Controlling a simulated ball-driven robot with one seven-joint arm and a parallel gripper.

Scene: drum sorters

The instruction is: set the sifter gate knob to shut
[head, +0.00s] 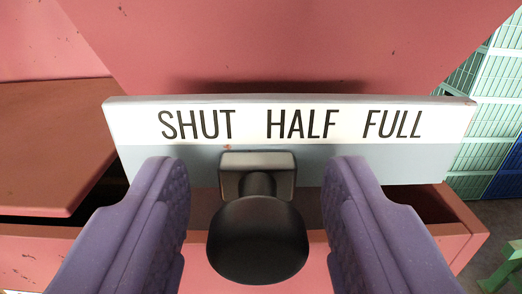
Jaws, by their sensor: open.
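The sifter gate knob (258,240) is a round black knob on a short stem. The stem comes out of a dark square block (257,168) on the front of a pale label bar (298,116). The bar reads SHUT, HALF and FULL from left to right. The block sits below SHUT and HALF, nearer the gap between them. My gripper (257,205) is open, with one purple finger on each side of the knob. Gaps show between both fingers and the knob, and nothing is held.
A red sloped body (290,45) rises behind the bar. A red-brown flat panel (50,145) lies at the left, and a red ledge (450,220) runs below the bar. Green and blue slatted crates (480,110) stand at the right, with a green frame (507,272) on the floor.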

